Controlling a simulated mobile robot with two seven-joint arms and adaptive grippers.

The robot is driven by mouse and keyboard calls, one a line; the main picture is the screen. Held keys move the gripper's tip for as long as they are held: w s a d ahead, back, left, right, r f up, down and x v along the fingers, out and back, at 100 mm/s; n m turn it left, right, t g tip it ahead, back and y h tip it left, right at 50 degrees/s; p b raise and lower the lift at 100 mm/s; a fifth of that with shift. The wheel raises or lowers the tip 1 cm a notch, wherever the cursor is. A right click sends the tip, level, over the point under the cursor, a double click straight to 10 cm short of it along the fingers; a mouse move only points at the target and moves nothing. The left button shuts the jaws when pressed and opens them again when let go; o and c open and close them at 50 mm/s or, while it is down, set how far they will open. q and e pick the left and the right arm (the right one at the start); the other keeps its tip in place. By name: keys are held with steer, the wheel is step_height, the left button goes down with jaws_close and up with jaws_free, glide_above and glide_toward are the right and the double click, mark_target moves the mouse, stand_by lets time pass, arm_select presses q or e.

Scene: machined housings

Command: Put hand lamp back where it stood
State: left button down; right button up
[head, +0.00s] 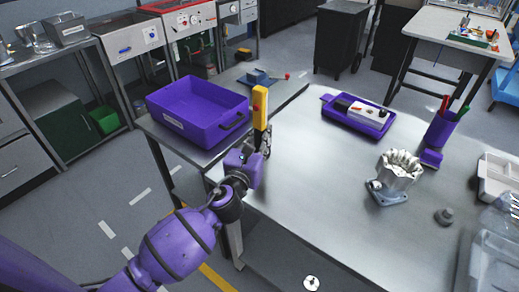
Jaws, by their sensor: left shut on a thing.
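The hand lamp (259,107) is yellow with a red part on its upper body. It stands roughly upright in my left gripper (262,143), which is shut on its lower end. The gripper is over the left edge of the large grey table (310,195), close to the purple bin. The fingers and the lamp's lower end are partly hidden, and I cannot tell whether the lamp touches the table. My right gripper is not in view.
A purple bin (192,127) stands left of the lamp. A purple tray (372,128) with a white device lies behind right. A metal housing (399,170), a pen cup (441,130) and clear containers (495,245) occupy the right. The table's middle is clear.

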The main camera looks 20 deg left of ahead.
arm_select(q)
steer(key=w+f+b, duration=0.1)
steer(key=w+f, duration=0.1)
steer(key=f, duration=0.1)
steer(key=w+a+f+b, duration=0.1)
steer(key=w+f, duration=0.1)
steer(key=f, duration=0.1)
steer(key=w+f+b, duration=0.1)
steer(key=f, duration=0.2)
steer(key=shift+w+a+f+b, duration=0.3)
steer(key=shift+w+f, duration=0.1)
steer(key=shift+r, duration=0.2)
steer(key=shift+f, duration=0.3)
steer(key=c, duration=1.5)
jaws_free()
steer(key=shift+r, duration=0.1)
